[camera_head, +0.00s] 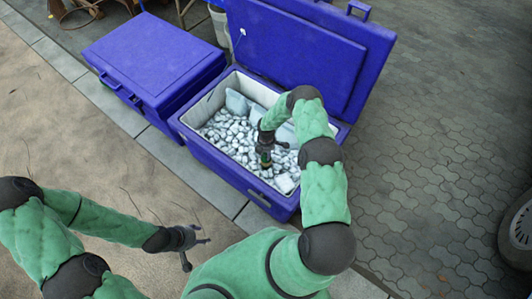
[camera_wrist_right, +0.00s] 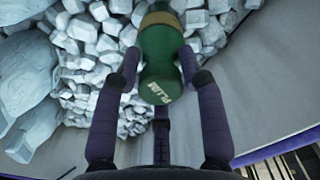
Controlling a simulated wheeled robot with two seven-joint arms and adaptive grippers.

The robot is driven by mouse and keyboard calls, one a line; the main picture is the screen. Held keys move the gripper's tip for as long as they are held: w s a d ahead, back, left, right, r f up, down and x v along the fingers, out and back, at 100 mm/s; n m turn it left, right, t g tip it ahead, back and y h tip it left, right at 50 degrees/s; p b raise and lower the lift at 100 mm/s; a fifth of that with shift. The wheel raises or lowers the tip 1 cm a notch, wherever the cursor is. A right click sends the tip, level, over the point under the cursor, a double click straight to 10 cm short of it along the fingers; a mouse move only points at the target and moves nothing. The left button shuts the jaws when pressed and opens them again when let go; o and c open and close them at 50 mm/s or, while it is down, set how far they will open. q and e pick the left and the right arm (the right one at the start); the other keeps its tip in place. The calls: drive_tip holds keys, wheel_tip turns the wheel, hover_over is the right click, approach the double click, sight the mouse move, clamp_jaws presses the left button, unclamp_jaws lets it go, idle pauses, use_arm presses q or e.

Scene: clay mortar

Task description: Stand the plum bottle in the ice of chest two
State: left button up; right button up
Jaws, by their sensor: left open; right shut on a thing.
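The plum bottle (camera_wrist_right: 160,55) is green with a gold band and the word PLUM on it. My right gripper (camera_wrist_right: 162,80) is shut on it, one finger on each side. In the head view the bottle (camera_head: 265,160) shows only as a small dark shape below my right gripper (camera_head: 266,144). It is over the ice (camera_head: 228,138) in the open blue chest (camera_head: 208,152); I cannot tell how deep its lower end is. My left gripper (camera_head: 188,244) is open and empty over the ground in front. No chest number is legible.
A closed blue chest (camera_head: 155,62) stands to the left of the open one. The open chest's lid (camera_head: 300,45) is raised at the back. Pale bags (camera_head: 237,102) lie on the ice at the back.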

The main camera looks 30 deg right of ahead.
drive_tip(key=shift+f, duration=0.5)
idle(0.5)
drive_tip(key=o, duration=1.7)
drive_tip(key=shift+r, duration=0.1)
wheel_tip(320, 180, up, 27)
drive_tip(key=p, duration=1.5)
drive_tip(key=shift+p, duration=0.35)
